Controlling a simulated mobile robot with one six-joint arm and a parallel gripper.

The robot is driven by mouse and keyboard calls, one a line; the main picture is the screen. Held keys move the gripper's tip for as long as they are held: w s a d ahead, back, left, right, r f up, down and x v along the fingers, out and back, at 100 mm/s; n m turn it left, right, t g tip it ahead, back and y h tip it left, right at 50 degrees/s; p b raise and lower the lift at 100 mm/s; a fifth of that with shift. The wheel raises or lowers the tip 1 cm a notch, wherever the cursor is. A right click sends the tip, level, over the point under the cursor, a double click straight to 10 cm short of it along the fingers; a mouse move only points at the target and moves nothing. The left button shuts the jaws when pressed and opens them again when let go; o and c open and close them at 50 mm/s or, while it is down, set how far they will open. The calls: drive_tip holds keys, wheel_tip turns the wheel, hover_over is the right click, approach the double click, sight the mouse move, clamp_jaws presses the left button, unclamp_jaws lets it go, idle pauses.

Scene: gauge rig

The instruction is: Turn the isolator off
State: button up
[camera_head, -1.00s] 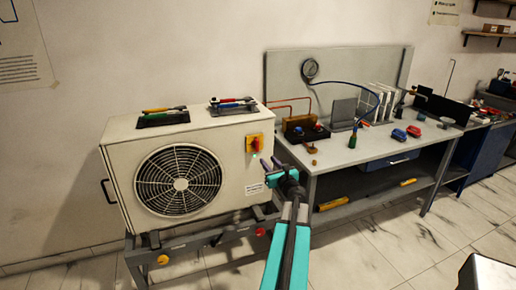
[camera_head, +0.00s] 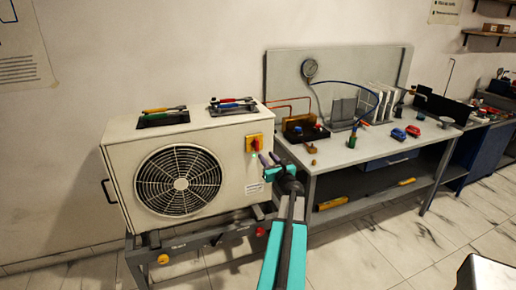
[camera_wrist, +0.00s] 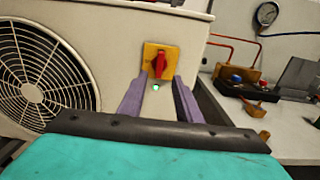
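The isolator (camera_head: 254,143) is a yellow plate with a red handle on the front right of the white fan unit (camera_head: 113,165). In the wrist view, the red handle (camera_wrist: 159,65) stands roughly upright, with a small green light (camera_wrist: 155,87) below the plate. My gripper (camera_head: 264,159) is just right of and below the isolator in the head view. In the wrist view, my gripper's purple fingers (camera_wrist: 161,82) are apart and empty, pointing at the isolator. Their tips appear on either side of the handle's lower end; I cannot tell whether they touch anything.
A workbench (camera_head: 330,163) stands right of the unit, with a gauge (camera_head: 310,68), copper pipes and several small tools. Two tool trays lie on the unit's top. The unit's round fan grille (camera_wrist: 38,75) is left of my fingers.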

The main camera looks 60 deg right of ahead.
sight(257, 145)
drive_tip(key=shift+p+x, duration=1.3)
drive_tip(key=shift+x, duration=4)
clamp_jaws()
drive_tip(key=shift+s+a, duration=0.1)
drive_tip(key=shift+a, duration=0.4)
drive_tip(key=shift+d, duration=0.35)
